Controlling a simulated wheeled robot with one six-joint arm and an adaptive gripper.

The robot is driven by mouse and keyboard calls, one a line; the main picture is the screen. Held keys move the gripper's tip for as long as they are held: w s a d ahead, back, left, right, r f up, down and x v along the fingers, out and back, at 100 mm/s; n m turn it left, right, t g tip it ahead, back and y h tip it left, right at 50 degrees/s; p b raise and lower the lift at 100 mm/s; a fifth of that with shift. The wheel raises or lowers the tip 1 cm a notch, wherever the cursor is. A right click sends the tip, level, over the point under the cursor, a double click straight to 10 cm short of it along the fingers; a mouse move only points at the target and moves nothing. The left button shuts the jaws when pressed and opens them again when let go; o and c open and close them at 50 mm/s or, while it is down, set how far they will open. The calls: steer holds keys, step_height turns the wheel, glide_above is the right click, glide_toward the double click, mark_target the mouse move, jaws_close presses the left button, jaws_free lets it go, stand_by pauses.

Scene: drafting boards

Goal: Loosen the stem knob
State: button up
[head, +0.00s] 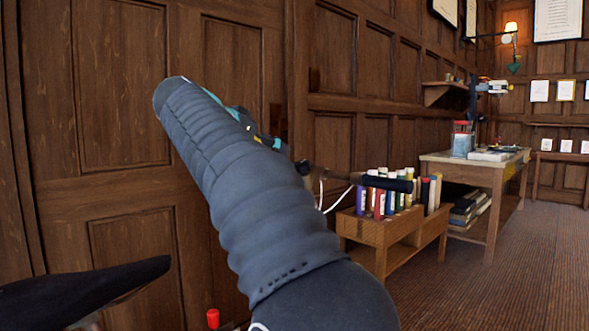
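I cannot make out a stem knob in the head view. My grey sleeved arm rises through the middle of the picture and hides part of what lies behind it. Some teal and yellow parts show just past the arm's right edge, but I cannot tell what they belong to. No fingertips of my gripper show. A dark rod with a thick black end (386,182) sticks out to the right of the arm, above a low wooden stand. A small red-topped piece (213,318) shows at the bottom edge, and I cannot tell what it is.
The low wooden stand (372,231) holds several coloured bottles or tubes (391,197). A wooden table (497,176) with a clear container (462,142) and papers stands farther right. Panelled walls (120,90) rise close on the left. The carpet (520,270) at right is clear.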

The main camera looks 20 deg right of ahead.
mark_target(301, 163)
steer(key=shift+m+h, duration=0.3)
steer(key=x, duration=1.3)
steer(key=shift+w+d+r+b, duration=0.1)
steer(key=shift+w+d+b, duration=0.15)
steer(key=shift+w+b, duration=0.2)
steer(key=c, duration=1.1)
steer(key=shift+c, duration=0.2)
